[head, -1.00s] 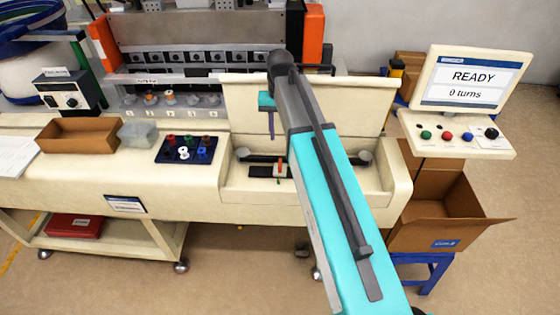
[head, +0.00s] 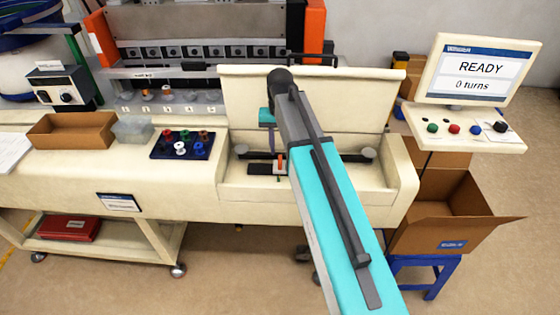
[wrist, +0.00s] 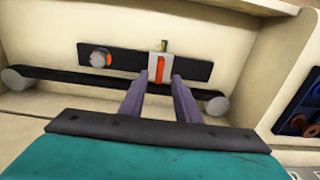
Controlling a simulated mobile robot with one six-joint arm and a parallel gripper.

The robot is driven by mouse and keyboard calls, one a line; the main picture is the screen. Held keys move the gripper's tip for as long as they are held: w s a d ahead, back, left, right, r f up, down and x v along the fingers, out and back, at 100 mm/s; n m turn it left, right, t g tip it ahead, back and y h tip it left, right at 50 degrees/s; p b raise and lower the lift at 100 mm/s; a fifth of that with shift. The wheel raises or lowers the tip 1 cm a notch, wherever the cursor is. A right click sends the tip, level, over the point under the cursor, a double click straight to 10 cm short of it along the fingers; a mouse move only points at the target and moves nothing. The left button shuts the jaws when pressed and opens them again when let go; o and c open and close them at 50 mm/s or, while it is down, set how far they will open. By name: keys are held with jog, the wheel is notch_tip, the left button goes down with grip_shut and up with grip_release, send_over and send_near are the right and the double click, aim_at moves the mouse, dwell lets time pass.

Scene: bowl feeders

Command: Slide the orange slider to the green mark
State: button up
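The orange slider (head: 281,163), an orange bar on a whitish block, sits on a dark plate (head: 260,169) inside the open machine bay. In the wrist view the slider (wrist: 159,68) stands toward the right part of that plate (wrist: 130,63). A small green mark (wrist: 164,45) shows at the slider's far edge, partly hidden by the block. My gripper (wrist: 160,77) is open, its two purple fingers apart with tips at either side of the slider's near end. I cannot tell whether they touch it. In the head view my gripper (head: 269,148) is just above the slider, partly hidden by my arm.
A round knob (wrist: 100,57) is on the same plate. A dark bar with round ends (wrist: 70,75) runs alongside. The raised lid (head: 340,105) stands behind the bay. A spool tray (head: 181,147) is to the left; the monitor (head: 475,75) reads READY, 0 turns.

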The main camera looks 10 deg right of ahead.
aim_at(280, 159)
jog(key=shift+f+b, duration=1.35)
jog(key=shift+f, duration=1.05)
grip_shut()
